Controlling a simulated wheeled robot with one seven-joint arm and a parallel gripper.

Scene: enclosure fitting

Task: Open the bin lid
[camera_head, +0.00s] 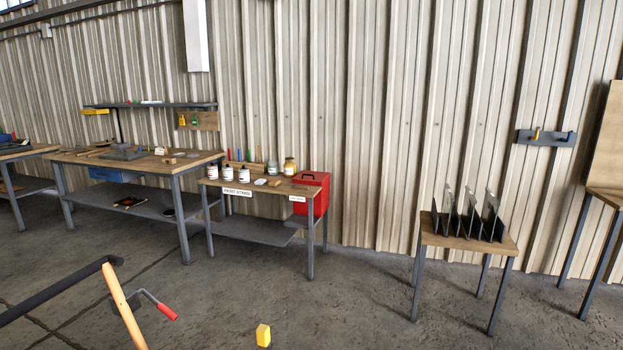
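My gripper is not in view.
Jars (227,174) and small items stand on the paint stand. A longer workbench (130,163) is to its left and a small rack table (470,240) to its right. A yellow block (263,335) and a red-tipped handle (166,311) are in the foreground. Open floor lies before the stand.

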